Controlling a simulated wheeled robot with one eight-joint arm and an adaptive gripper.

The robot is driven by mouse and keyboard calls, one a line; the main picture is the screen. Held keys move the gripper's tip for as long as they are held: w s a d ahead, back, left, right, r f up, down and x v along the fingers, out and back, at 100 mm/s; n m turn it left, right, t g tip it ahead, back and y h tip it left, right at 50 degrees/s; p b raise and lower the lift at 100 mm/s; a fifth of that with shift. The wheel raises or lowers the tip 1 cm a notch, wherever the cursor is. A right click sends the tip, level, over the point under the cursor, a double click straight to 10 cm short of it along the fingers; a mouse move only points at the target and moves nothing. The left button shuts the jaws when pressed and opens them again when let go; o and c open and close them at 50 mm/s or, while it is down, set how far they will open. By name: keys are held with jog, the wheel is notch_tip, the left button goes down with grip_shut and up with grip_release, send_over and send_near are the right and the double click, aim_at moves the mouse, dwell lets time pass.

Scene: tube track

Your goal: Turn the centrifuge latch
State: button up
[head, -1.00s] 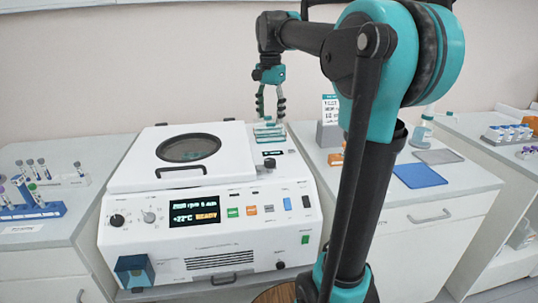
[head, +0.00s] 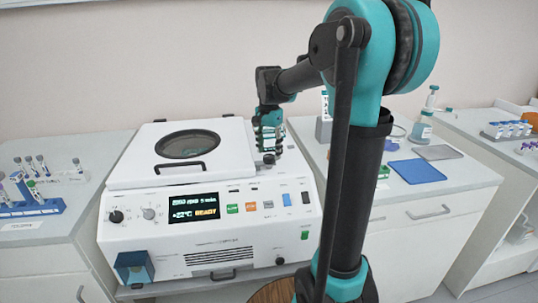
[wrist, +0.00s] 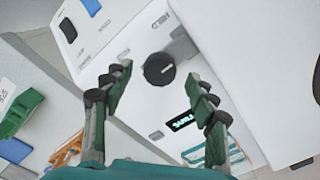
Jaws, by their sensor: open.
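The centrifuge (head: 215,250) is a white machine with its lid (head: 125,172) down; a dark round window is set in the lid. A round black knob, which looks like the latch (wrist: 159,68), has a pale mark and sits on the top panel right of the lid. It also shows in the head view (head: 269,159). My gripper (wrist: 160,82) is open, with the knob between its fingertips in the wrist view; no contact shows. In the head view my gripper (head: 268,144) hangs over this panel and hides part of it.
A small lit display (wrist: 183,121) sits beside the knob. Front buttons (head: 251,207) and a main screen (head: 194,208) are on the centrifuge's front. A blue mat (head: 416,171) lies on the right bench. A tube rack (head: 32,205) stands on the left bench.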

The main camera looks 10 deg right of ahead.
jog(key=shift+f, duration=0.95)
jog(key=c, duration=1.2)
